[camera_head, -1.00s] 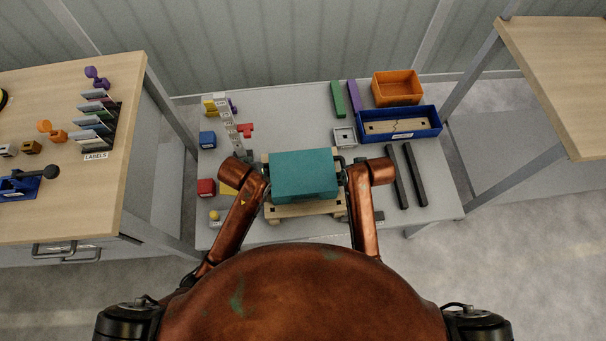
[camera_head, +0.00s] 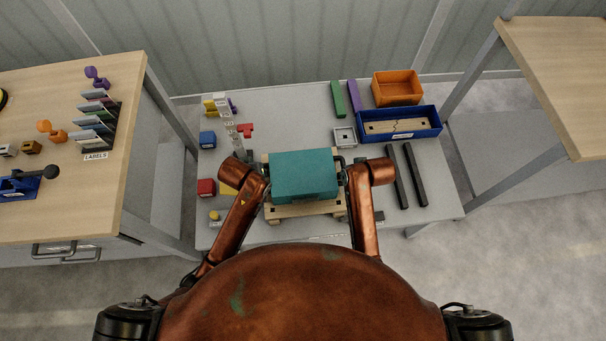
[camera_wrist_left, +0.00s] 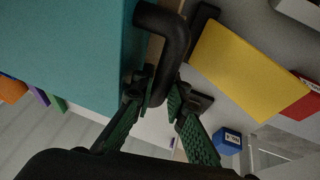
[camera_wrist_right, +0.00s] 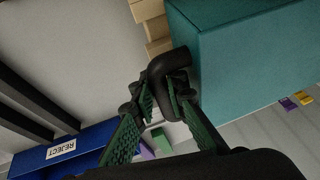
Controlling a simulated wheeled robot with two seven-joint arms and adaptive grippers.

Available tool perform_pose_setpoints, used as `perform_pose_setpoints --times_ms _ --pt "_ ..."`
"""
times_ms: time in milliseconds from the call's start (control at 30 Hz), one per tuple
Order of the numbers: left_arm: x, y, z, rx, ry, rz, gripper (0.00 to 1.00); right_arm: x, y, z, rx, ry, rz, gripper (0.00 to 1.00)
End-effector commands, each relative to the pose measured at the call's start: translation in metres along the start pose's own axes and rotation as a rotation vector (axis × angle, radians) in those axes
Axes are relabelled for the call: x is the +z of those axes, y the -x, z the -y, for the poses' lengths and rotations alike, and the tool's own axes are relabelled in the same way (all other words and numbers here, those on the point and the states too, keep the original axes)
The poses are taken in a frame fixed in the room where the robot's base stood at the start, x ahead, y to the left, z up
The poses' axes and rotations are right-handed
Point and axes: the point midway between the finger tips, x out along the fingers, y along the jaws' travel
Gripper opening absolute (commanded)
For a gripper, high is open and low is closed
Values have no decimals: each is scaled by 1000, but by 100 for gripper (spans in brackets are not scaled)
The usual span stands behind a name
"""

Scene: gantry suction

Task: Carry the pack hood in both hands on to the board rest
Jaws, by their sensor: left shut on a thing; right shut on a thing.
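The pack hood, a teal box (camera_head: 303,176) with a black handle on each side, is in the middle of the bench, above a light wooden slatted base (camera_head: 303,208). My left gripper (camera_wrist_left: 160,92) is shut on its left handle (camera_wrist_left: 172,35). My right gripper (camera_wrist_right: 164,97) is shut on its right handle (camera_wrist_right: 168,65). The hood looks level. The head view does not show clearly whether it touches the base. Two dark parallel bars (camera_head: 405,176) lie to its right; I cannot tell whether they are the board rest.
A blue REJECT tray (camera_head: 436,125) and an orange bin (camera_head: 397,88) stand at the back right. A small grey square tray (camera_head: 344,137) is behind the hood. A pale upright stack (camera_head: 229,122), a red block (camera_head: 206,188) and a blue block (camera_head: 208,139) stand on the left.

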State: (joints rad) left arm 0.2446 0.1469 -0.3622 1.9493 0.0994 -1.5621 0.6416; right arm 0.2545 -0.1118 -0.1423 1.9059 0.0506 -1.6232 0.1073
Motion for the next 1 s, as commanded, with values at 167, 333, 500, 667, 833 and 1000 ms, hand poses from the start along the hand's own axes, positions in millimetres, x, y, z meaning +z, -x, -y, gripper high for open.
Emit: perform_pose_setpoints --times_ms 167,333,500,667,833,1000 --pt "-1 1 0 1 0 -3 0 -1 1 0 1 0 -2 0" --pt "-3 5 -1 1 0 -6 0 -3 5 1 1 1 -5 0" --pt "-9 17 -4 3 -1 -14 0 -9 17 3 1 3 -12 0" --pt "-18 34 -7 5 -2 -25 0 -18 34 6 2 5 -23 0" --pt "-27 53 -11 7 -4 -36 0 -27 53 10 3 8 -34 0" --pt "-32 63 -13 8 -4 -42 0 -32 63 12 4 9 -40 0"
